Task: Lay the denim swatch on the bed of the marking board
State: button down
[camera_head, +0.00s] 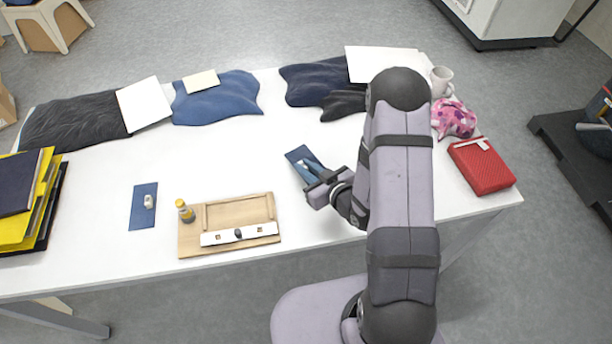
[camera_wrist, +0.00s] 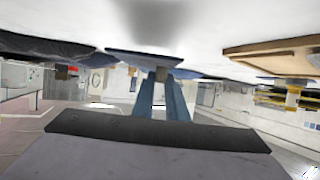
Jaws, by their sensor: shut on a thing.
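The denim swatch (camera_head: 297,155) is a small dark blue piece at my gripper (camera_head: 313,170), right of the marking board. My gripper is shut on it; the fingers hide part of it. In the wrist view the blue swatch (camera_wrist: 130,56) spans flat across the fingertips (camera_wrist: 161,75), close to the white table surface. Whether it touches the table I cannot tell. The marking board (camera_head: 190,238) is light wood, with a framed bed (camera_head: 238,212) that looks empty. A white bar (camera_head: 212,239) with a dark knob lies along its front. The board also shows in the wrist view (camera_wrist: 270,50).
Another blue piece (camera_head: 142,218) with a small white object lies farther left. Folded garments (camera_head: 215,98) line the back; a red case (camera_head: 483,168) lies right. The table between swatch and board is clear.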

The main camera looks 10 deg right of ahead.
jog(key=shift+f, duration=2.05)
jog(key=shift+f, duration=0.2)
jog(key=c, duration=1.8)
grip_release()
jog(key=shift+o, duration=0.2)
jog(key=shift+r, duration=0.2)
